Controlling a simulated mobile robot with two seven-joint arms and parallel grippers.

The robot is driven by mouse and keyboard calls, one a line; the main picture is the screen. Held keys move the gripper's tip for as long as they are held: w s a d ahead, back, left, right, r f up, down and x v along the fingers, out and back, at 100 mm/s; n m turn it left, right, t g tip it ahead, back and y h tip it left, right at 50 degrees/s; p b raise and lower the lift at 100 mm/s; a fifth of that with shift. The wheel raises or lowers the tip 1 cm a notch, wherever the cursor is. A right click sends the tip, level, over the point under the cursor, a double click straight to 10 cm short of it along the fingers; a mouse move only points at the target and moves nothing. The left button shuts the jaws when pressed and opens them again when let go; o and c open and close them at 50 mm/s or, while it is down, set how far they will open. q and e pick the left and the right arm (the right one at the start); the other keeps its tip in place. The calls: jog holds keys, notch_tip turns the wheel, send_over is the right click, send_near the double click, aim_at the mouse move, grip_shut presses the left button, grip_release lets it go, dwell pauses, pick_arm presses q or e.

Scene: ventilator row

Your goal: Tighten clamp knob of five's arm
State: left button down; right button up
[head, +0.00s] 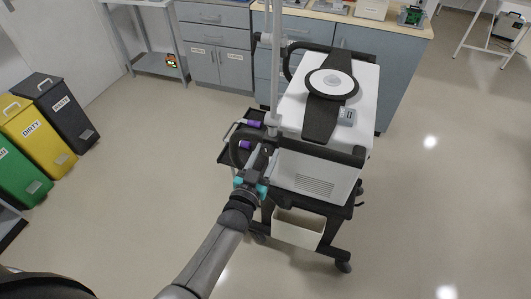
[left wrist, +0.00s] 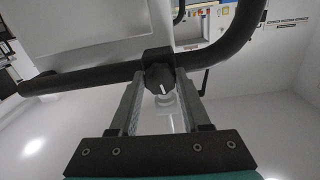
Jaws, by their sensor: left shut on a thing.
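A white ventilator (head: 320,169) stands on a wheeled cart, with a black rail (head: 330,153) along its near side. In the left wrist view a black clamp knob (left wrist: 159,78) with a white pointer line sits below a clamp block on the black bar (left wrist: 90,78). My left gripper (left wrist: 161,92) has one finger on each side of the knob and is shut on it. In the head view my left gripper (head: 263,160) reaches the rail's left end by the pole, and the knob is too small to make out. My right gripper is not in view.
A light vertical pole (head: 275,70) rises beside the ventilator. A dark side tray (head: 232,152) with purple items is left of my gripper. A white bin (head: 298,230) hangs below. Grey cabinets (head: 218,50) stand behind.

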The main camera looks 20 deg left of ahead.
pick_arm(q)
jog(key=shift+m, duration=1.1)
jog(key=shift+c, duration=1.8)
grip_release()
jog(key=s+p, duration=0.1)
jog(key=s, duration=1.4)
jog(key=shift+a, duration=0.4)
jog(key=shift+s, duration=0.1)
